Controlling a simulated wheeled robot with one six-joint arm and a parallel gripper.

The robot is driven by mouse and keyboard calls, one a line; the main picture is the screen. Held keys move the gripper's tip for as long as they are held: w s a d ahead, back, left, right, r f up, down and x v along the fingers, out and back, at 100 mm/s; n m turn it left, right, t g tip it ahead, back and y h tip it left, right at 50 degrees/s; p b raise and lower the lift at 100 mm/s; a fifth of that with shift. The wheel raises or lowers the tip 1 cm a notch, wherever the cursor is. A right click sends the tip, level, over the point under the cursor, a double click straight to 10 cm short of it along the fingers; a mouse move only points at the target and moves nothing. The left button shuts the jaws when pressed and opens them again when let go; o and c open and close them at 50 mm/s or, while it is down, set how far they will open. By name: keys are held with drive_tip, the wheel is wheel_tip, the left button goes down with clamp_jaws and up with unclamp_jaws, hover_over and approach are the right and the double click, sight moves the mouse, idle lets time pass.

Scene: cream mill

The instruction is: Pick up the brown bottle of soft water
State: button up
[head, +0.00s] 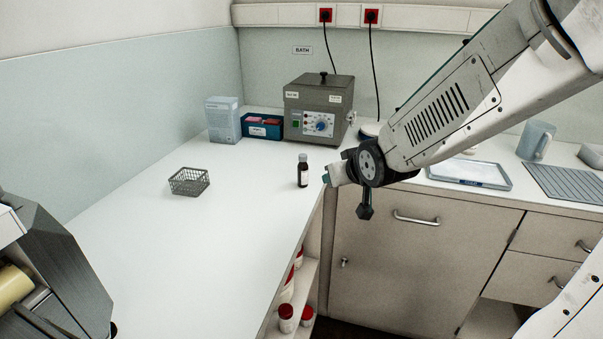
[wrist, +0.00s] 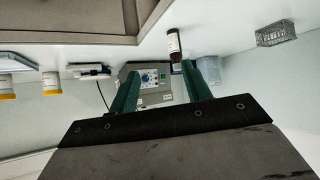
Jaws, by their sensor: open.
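A small brown bottle (head: 303,174) with a dark cap and a pale label stands upright on the white worktop, near its edge at the inner corner. Its label is too small to read. In the wrist view, which is upside down, the bottle (wrist: 174,46) shows beyond the green fingertips, nearer the right-hand finger. My gripper (head: 328,179) is just right of the bottle in the head view, with its fingers apart. In the wrist view my gripper (wrist: 161,70) is open, with nothing held between the fingers.
A grey bath unit (head: 318,110) stands behind the bottle, beside a blue box (head: 262,127) and a pale carton (head: 223,121). A wire basket (head: 189,181) sits to the left. The worktop (head: 180,250) in front is clear. A tray (head: 469,173) lies at right.

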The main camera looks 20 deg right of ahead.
sight(305, 158)
drive_tip(key=w+a+f+t+y, duration=0.1)
drive_tip(key=w+t, duration=0.1)
drive_tip(key=w, duration=0.3)
drive_tip(key=w+a+f+t, duration=0.1)
drive_tip(key=w+t, duration=0.2)
drive_tip(key=w, duration=0.3)
drive_tip(key=w+a+f+n+t+y, duration=0.1)
drive_tip(key=w+f+t, duration=0.1)
drive_tip(key=w, duration=0.3)
drive_tip(key=shift+w+a+y, duration=0.1)
drive_tip(key=shift+w+y, duration=0.1)
drive_tip(key=shift+y, duration=0.1)
clamp_jaws()
